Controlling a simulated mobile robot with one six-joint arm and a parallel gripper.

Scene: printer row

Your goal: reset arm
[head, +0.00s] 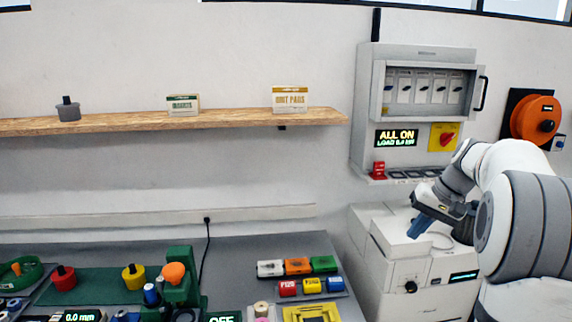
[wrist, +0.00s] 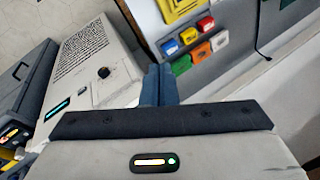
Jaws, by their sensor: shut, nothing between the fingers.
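My gripper (head: 420,226) is at the right of the head view, above the white machine (head: 393,243) below the wall cabinet. Its blue fingers are together with nothing between them. In the wrist view the fingers (wrist: 158,84) show at the middle, shut and empty, with the white machine (wrist: 122,72) to their left. My white and grey arm comes in from the right of the head view.
A workbench (head: 240,251) with colored blocks, knobs and a yellow tray (head: 311,313) lies lower left. The wall cabinet (head: 426,85) stands behind my arm, its display reading ALL ON. An orange reel (head: 535,118) hangs right. A wooden shelf (head: 230,117) holds boxes.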

